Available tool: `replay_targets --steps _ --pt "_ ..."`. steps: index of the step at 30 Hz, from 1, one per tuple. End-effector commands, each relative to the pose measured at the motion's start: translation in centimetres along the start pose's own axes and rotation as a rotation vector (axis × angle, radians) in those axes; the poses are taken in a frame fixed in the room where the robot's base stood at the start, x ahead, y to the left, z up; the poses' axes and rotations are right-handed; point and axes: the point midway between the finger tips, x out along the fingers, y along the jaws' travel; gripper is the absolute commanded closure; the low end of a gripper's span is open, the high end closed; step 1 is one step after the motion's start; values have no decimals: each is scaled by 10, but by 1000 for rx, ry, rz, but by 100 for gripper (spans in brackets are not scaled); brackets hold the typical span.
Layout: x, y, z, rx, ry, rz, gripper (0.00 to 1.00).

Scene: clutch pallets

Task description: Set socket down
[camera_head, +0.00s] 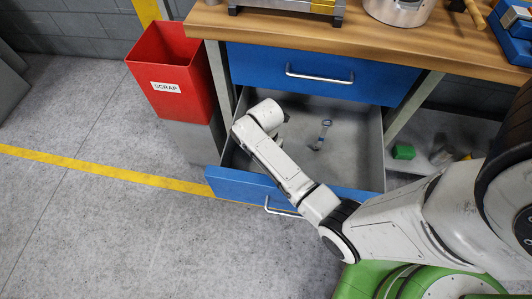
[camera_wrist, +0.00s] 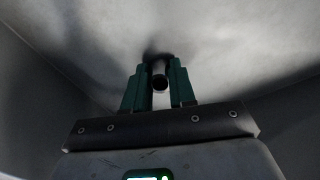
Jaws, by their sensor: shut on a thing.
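In the wrist view, the socket (camera_wrist: 160,83) is a small dark metal cylinder with a round end. My gripper (camera_wrist: 160,70) has green fingers shut on it, one on each side. A pale grey surface lies right behind the socket with a dark shadow around it; I cannot tell whether they touch. In the head view, the wrist end of my arm is over the left part of the open lower drawer (camera_head: 353,172).
A tool with a blue-grey end (camera_head: 322,134) lies in the drawer, right of my wrist. The upper blue drawer (camera_head: 320,72) is shut below the wooden bench top (camera_head: 410,47). A red scrap bin (camera_head: 172,75) stands left of the drawer. A green block (camera_head: 403,151) sits on the shelf at right.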

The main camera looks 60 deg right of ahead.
Motion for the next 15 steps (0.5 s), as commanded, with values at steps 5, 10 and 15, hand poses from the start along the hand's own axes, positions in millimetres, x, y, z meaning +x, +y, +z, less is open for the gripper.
replay_targets --steps 5,10,15 --pt "2 0 0 0 0 0 64" --pt "2 0 0 0 0 0 49" --pt "2 0 0 0 0 0 49"
